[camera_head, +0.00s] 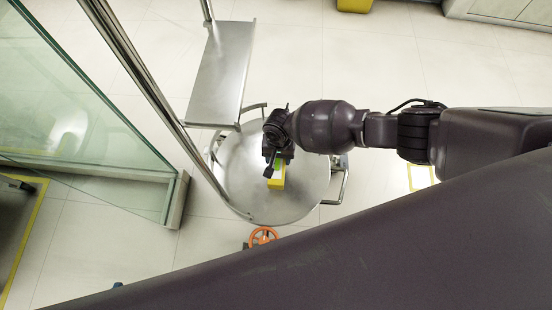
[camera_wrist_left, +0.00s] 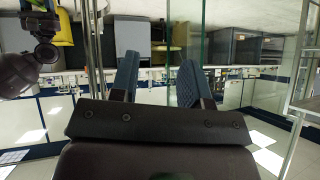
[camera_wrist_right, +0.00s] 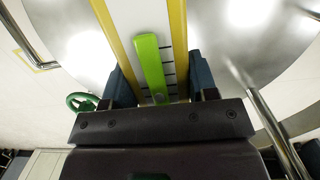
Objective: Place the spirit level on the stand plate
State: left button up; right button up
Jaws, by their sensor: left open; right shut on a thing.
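The spirit level (camera_head: 277,181) is a yellow bar with some green near the gripper. In the right wrist view it shows yellow edges (camera_wrist_right: 178,40), dark tick marks and a green strip. My right gripper (camera_head: 277,160) is shut on it, with a finger on each side in the right wrist view (camera_wrist_right: 161,82). The level appears over a round shiny metal plate (camera_head: 300,193), apparently the stand plate; whether they touch is unclear. My left gripper (camera_wrist_left: 157,78) is open and empty in the left wrist view, and is not seen in the head view.
A rectangular metal shelf (camera_head: 222,70) and an upright metal post (camera_head: 150,83) stand left of and beyond the round plate. Glass panels (camera_head: 75,105) fill the left. An orange handwheel (camera_head: 263,236) sits at the plate's near edge. Tiled floor is open beyond the right arm.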

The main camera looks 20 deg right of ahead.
aim_at(278, 163)
jog(key=shift+f, duration=0.4)
notch_tip(278, 163, down, 3)
jog(key=shift+s+f+b, duration=0.15)
jog(key=shift+f+b, duration=0.05)
jog(key=shift+b, duration=0.7)
jog(key=shift+f, duration=0.35)
jog(key=shift+w+r, duration=0.2)
jog(key=shift+f, duration=0.25)
pick_arm(q)
jog(key=shift+w+d+f+m, duration=0.1)
jog(key=shift+w+d+m, duration=0.2)
jog(key=shift+m, duration=0.1)
pick_arm(e)
jog(key=o, duration=1)
jog(key=shift+o, duration=0.2)
jog(key=shift+r, duration=0.15)
